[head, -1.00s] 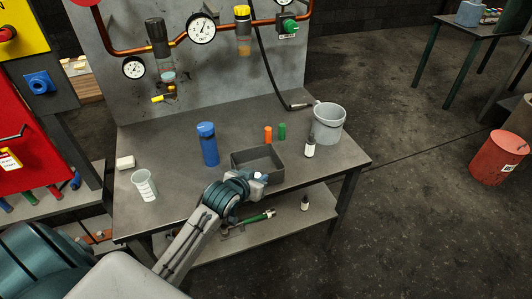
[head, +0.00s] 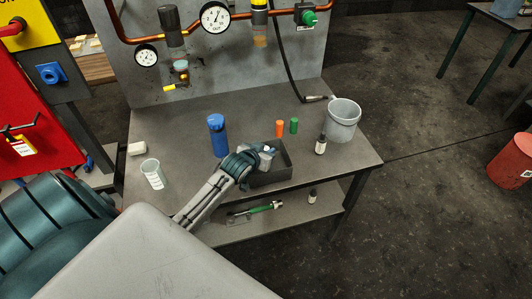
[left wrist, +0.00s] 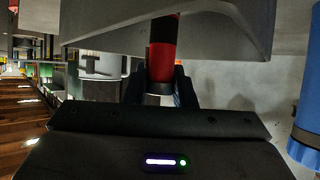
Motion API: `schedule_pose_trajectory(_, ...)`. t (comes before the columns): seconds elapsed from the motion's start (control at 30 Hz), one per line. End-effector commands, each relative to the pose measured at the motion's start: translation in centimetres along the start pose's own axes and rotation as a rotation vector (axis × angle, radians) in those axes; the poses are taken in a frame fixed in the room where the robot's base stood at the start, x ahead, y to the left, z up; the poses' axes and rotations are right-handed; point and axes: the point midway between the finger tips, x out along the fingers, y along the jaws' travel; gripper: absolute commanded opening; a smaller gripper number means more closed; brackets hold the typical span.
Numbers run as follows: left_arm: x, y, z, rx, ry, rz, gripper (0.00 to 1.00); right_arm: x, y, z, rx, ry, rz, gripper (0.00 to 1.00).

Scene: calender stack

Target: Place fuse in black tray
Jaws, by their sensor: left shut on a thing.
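The black tray (head: 274,178) is an open dark grey box near the front edge of the workbench. My left gripper (head: 269,151) is over the tray's left part in the head view. In the left wrist view the left gripper (left wrist: 160,95) is shut on the fuse (left wrist: 162,50), a red and black cylinder with a metal end. There the fuse shows against the grey wall of the tray (left wrist: 225,35). I cannot tell whether the fuse touches the tray. In the head view the gripper hides the fuse. My right gripper is not in view.
A blue bottle (head: 217,136) stands left of the tray. Orange (head: 279,129) and green (head: 294,125) cylinders stand behind it. A small dark bottle (head: 321,144) and a grey bucket (head: 343,120) are to the right. A beaker (head: 153,174) and white block (head: 137,148) are at the left.

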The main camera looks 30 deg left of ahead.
Motion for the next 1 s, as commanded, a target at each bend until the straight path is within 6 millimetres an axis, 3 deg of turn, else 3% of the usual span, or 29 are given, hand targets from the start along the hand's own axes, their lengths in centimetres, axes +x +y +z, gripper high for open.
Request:
schedule_pose_trajectory(0.17, 0.9, 0.0, 1.6, 0.000, -0.001, 0.000, 0.01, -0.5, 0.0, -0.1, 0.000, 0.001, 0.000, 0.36)
schedule_pose_trajectory(0.5, 1.1, 0.0, 2.0, 0.001, 0.001, 0.000, 0.01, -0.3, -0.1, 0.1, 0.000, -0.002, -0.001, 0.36)
schedule_pose_trajectory(0.53, 1.1, 0.0, 2.0, 0.001, 0.001, 0.000, 0.25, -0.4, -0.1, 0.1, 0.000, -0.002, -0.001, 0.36)
schedule_pose_trajectory(0.63, 1.1, 0.0, 1.9, 0.001, 0.001, 0.000, 0.45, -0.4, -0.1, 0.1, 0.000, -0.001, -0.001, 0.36)
schedule_pose_trajectory(1.0, 0.7, 0.0, 1.8, 0.002, 0.000, 0.000, 0.45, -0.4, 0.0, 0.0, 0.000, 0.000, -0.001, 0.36)
